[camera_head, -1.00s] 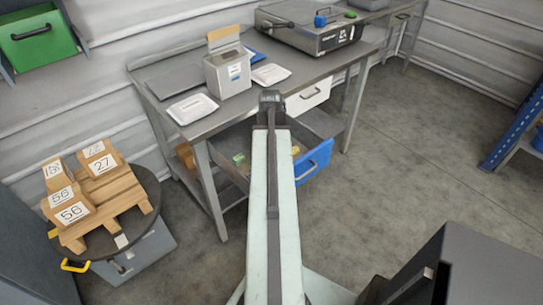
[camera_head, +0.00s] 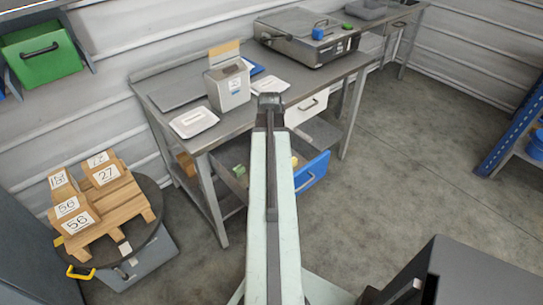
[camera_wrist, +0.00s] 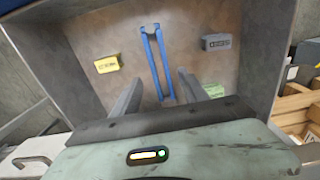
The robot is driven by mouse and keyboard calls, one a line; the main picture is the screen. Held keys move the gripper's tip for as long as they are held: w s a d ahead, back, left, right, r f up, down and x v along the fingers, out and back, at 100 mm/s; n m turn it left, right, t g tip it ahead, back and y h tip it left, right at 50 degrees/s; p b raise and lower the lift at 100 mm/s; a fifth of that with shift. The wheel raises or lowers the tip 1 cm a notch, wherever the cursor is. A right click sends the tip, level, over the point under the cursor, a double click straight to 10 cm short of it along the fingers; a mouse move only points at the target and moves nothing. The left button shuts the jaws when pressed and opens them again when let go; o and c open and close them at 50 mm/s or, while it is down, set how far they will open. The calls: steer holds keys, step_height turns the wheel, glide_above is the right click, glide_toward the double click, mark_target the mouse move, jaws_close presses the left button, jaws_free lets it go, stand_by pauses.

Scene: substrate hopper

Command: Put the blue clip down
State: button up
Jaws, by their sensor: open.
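The blue clip (camera_wrist: 152,50) is a long, narrow two-legged piece. In the wrist view it lies on the brown floor of the open drawer (camera_wrist: 215,20), its joined end away from me. My gripper (camera_wrist: 160,80) is open, with its fingers apart on either side of the clip's lower legs and not closed on it. Whether the fingertips are level with the clip or above it, I cannot tell. In the head view the drawer's blue front (camera_head: 312,172) shows right of my arm, which hides the clip and gripper.
In the drawer, a yellow block (camera_wrist: 107,64) lies left of the clip, a grey block (camera_wrist: 216,42) and a green block (camera_wrist: 213,90) right. The bench above carries a grey container (camera_head: 228,86) and white trays (camera_head: 194,122). Numbered wooden boxes (camera_head: 75,219) stand left.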

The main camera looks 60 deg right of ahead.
step_height(320, 180, up, 7)
steer(key=p, duration=0.5)
steer(key=shift+f, duration=0.1)
steer(key=w+a+n, duration=0.1)
steer(key=w+a, duration=0.8)
steer(key=a, duration=0.3)
steer(key=w+a+n, duration=0.1)
steer(key=w+a, duration=0.8)
steer(key=a, duration=0.2)
steer(key=w+a, duration=0.2)
steer(key=a, duration=1.1)
steer(key=w+a+n, duration=0.1)
steer(key=w+a, duration=0.1)
steer(key=a, duration=1.1)
steer(key=shift+w+n, duration=0.2)
steer(key=shift+n, duration=0.1)
